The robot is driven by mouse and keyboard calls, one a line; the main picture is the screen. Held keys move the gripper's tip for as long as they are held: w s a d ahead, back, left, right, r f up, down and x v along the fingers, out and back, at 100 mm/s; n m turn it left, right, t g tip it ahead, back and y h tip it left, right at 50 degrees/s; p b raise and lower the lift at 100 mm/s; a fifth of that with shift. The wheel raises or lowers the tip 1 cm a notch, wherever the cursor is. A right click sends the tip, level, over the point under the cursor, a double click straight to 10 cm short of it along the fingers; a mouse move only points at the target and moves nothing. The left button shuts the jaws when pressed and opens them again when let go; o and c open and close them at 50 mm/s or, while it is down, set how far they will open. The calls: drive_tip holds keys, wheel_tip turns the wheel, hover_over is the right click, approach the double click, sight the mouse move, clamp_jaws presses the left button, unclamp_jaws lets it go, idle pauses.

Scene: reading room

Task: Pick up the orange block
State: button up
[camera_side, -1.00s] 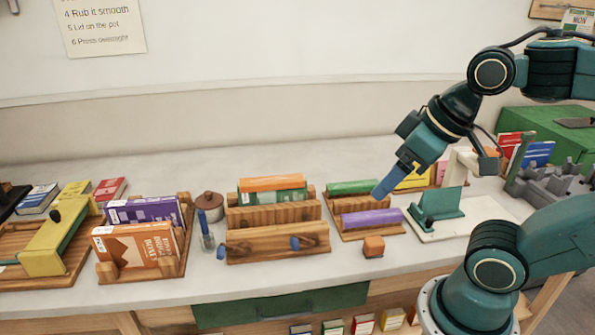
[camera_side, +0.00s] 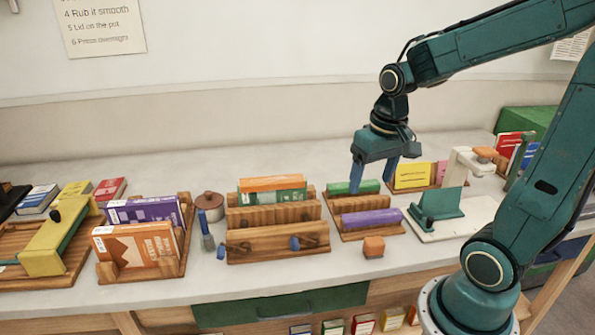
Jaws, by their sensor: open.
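The orange block (camera_side: 374,247) is a small cube on the pale bench top, near its front edge. It stands just in front of the wooden rack (camera_side: 350,230) with the purple roll, apart from it. My gripper (camera_side: 373,178) is open and points down above the back of that rack, around the level of the green roll (camera_side: 352,187). It is empty, and it is above and behind the orange block in the picture, not touching it.
A purple roll (camera_side: 372,218) lies in the rack behind the block. A wooden press (camera_side: 278,242) stands to the left, and a green device on a white board (camera_side: 480,218) to the right. The bench in front of the block is clear.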

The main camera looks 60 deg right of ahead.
drive_tip(key=d+f+m+g+y, duration=0.1)
drive_tip(key=d+f+m+g, duration=0.1)
drive_tip(key=d+f, duration=0.5)
drive_tip(key=shift+w+d+f+m+g, duration=0.15)
drive_tip(key=shift+d+f+m+g, duration=0.2)
drive_tip(key=shift+f+m, duration=0.6)
approach(375, 240)
drive_tip(key=shift+s+f, duration=0.15)
drive_tip(key=shift+f, duration=1.1)
drive_tip(key=shift+s+f, duration=0.15)
drive_tip(key=shift+f, duration=1.1)
drive_tip(key=shift+s+a+f, duration=0.1)
drive_tip(key=shift+a+f, duration=0.05)
drive_tip(key=shift+f, duration=1.15)
drive_tip(key=shift+s+a+f, duration=0.1)
drive_tip(key=shift+f, duration=1.15)
drive_tip(key=c, duration=1.1)
